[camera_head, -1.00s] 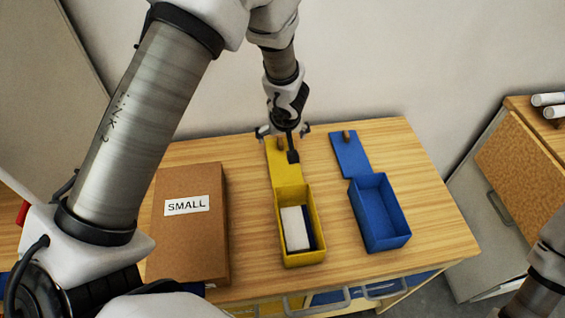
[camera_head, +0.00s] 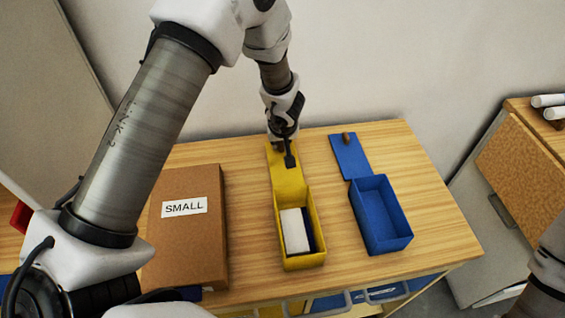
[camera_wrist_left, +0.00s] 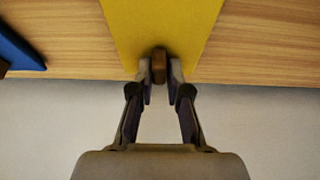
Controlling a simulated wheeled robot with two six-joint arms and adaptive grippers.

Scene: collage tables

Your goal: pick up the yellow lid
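The yellow lid (camera_head: 286,178) lies flat on the table behind the yellow box (camera_head: 303,261), with its near end at the box's back edge. In the left wrist view the lid (camera_wrist_left: 160,22) shows with a small brown knob (camera_wrist_left: 159,64) near its far edge. My left gripper (camera_head: 278,148) is down at that knob; its two fingers (camera_wrist_left: 162,88) are closed in on either side of it and look to be gripping it. The lid is still on the table. My right gripper is outside the views.
A white block (camera_head: 294,230) and a dark item are inside the yellow box. To the right stand an open blue box (camera_head: 381,240) and its blue lid (camera_head: 350,155) with a knob. A brown box marked SMALL (camera_head: 188,245) is on the left. Wall behind.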

